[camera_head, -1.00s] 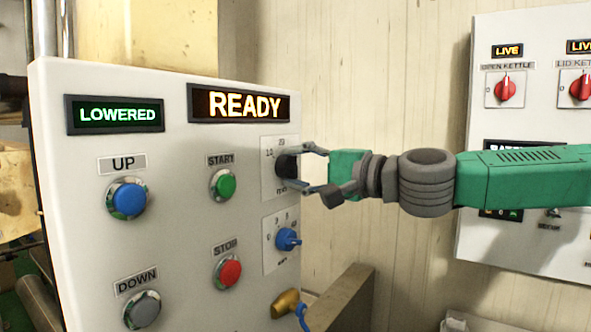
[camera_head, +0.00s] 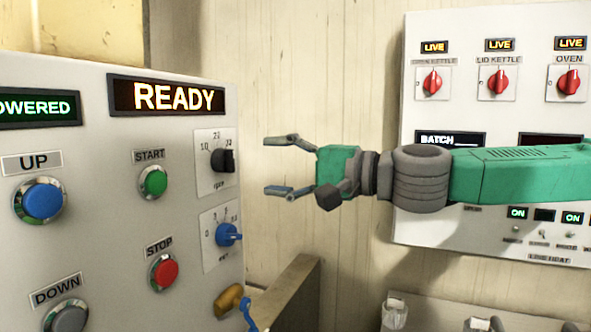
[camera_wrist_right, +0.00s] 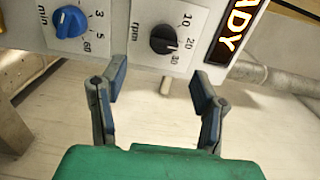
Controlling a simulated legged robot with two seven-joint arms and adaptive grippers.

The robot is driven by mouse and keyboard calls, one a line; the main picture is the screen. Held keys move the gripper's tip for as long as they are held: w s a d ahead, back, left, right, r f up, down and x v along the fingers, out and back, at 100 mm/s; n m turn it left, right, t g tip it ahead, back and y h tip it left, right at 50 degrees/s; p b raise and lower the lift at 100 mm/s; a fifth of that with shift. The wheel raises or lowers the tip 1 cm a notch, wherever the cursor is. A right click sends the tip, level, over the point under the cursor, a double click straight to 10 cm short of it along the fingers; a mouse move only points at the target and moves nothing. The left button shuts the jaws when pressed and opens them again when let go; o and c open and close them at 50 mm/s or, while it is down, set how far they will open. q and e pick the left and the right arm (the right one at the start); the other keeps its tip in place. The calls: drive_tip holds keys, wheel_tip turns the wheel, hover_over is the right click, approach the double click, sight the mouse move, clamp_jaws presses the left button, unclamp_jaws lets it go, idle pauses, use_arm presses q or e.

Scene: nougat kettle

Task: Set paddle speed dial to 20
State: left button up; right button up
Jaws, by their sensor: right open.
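The paddle speed dial is a black knob (camera_head: 223,160) on a white rpm plate at the right edge of the control panel (camera_head: 100,230). In the right wrist view the knob (camera_wrist_right: 163,39) has marks 10, 20 and 30. Its pale pointer seems to lie on the 30 side of 20; the exact setting is hard to tell. My right gripper (camera_head: 276,165) is open and empty, to the right of the knob and apart from it. In the wrist view its fingers (camera_wrist_right: 157,95) are below the knob with a gap.
A blue min dial (camera_head: 228,234) sits below the rpm dial. Green START (camera_head: 153,182) and red STOP (camera_head: 162,272) buttons are to the left. The display (camera_head: 166,97) reads READY. A second panel (camera_head: 415,180) with red knobs hangs behind my right arm.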

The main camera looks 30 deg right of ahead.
drive_tip(key=v, duration=0.3)
drive_tip(key=shift+s+d+f, duration=0.1)
drive_tip(key=shift+s+d, duration=0.15)
drive_tip(key=shift+d, duration=0.1)
idle(0.3)
drive_tip(key=s+a+f+n+g+h+b, duration=0.1)
drive_tip(key=a+f+g+h, duration=0.15)
drive_tip(key=f, duration=1.45)
drive_tip(key=s+a+f+n+g+h+b, duration=0.1)
drive_tip(key=a+f+n+g+h, duration=0.2)
drive_tip(key=f, duration=1.4)
drive_tip(key=s+d+f+n+g+h+b, duration=0.1)
drive_tip(key=s+d+f+n+g+h, duration=0.1)
drive_tip(key=s+f, duration=1)
drive_tip(key=s+d+f+n+g+h+b, duration=0.2)
drive_tip(key=s+d+f+n+g, duration=0.3)
drive_tip(key=s+f, duration=0.8)
wheel_tip(320, 180, down, 4)
drive_tip(key=shift+s+d+r+g+h, duration=0.1)
drive_tip(key=shift+s+d+g+h, duration=0.05)
drive_tip(key=shift+d+g+h, duration=0.5)
